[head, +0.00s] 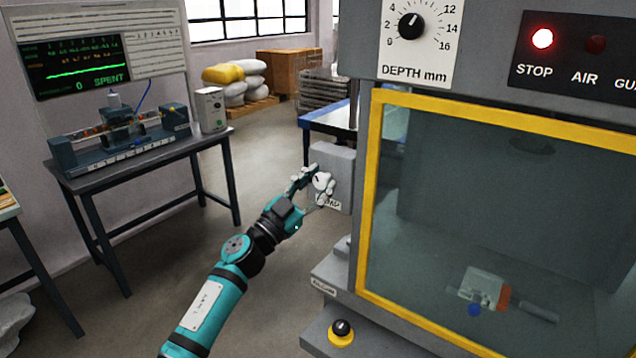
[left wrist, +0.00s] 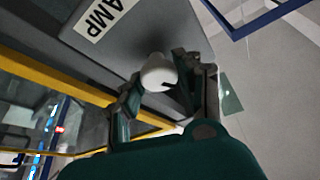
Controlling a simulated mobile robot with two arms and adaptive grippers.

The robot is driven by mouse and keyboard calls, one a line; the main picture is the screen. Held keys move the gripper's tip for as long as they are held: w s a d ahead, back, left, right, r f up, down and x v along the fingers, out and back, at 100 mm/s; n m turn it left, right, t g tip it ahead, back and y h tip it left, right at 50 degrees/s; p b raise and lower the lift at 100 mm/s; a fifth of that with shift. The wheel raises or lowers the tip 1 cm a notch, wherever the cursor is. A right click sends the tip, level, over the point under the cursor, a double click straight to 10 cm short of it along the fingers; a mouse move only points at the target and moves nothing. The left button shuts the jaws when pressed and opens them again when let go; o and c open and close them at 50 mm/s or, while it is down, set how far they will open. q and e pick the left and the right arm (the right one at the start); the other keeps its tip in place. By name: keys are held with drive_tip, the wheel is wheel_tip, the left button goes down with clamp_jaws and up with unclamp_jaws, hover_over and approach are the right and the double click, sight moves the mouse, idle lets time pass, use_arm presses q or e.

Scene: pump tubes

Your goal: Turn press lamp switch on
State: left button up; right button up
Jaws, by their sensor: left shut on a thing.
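The lamp switch is a pale round knob (head: 322,181) on a grey box (head: 338,160) at the left side of the press. Its label, partly covered in the head view, ends in "AMP" in the left wrist view (left wrist: 103,14). My left gripper (head: 315,187) is at the box, its fingers on either side of the knob and shut on it. In the left wrist view the white knob (left wrist: 158,72) sits between the fingers (left wrist: 160,85). A dark mark shows on the knob's face. My right gripper is in neither view.
The press has a yellow-framed window (head: 368,200) right of my gripper, with a dim inside. Above it are a depth dial (head: 411,26) and a lit red STOP lamp (head: 542,38). A bench (head: 150,150) stands left; floor between is clear.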

use_arm(q)
drive_tip(key=m+g, duration=0.1)
drive_tip(key=m, duration=0.1)
drive_tip(key=m+g+h, duration=0.1)
drive_tip(key=m, duration=0.2)
drive_tip(key=shift+g+p, duration=0.3)
drive_tip(key=shift+p, duration=0.1)
drive_tip(key=m, duration=0.2)
drive_tip(key=m+g+p, duration=0.1)
drive_tip(key=m, duration=0.1)
drive_tip(key=shift+r+m+g, duration=0.1)
drive_tip(key=shift+m+g, duration=0.2)
drive_tip(key=shift+m, duration=0.1)
drive_tip(key=m+g+p, duration=0.1)
drive_tip(key=m+p, duration=0.1)
drive_tip(key=m, duration=0.2)
drive_tip(key=shift+g, duration=0.4)
drive_tip(key=shift+m+y+p, duration=0.5)
drive_tip(key=shift+m+p, duration=0.05)
drive_tip(key=shift+m, duration=0.65)
drive_tip(key=shift+g, duration=0.4)
drive_tip(key=o, duration=1.1)
drive_tip(key=shift+o, duration=0.2)
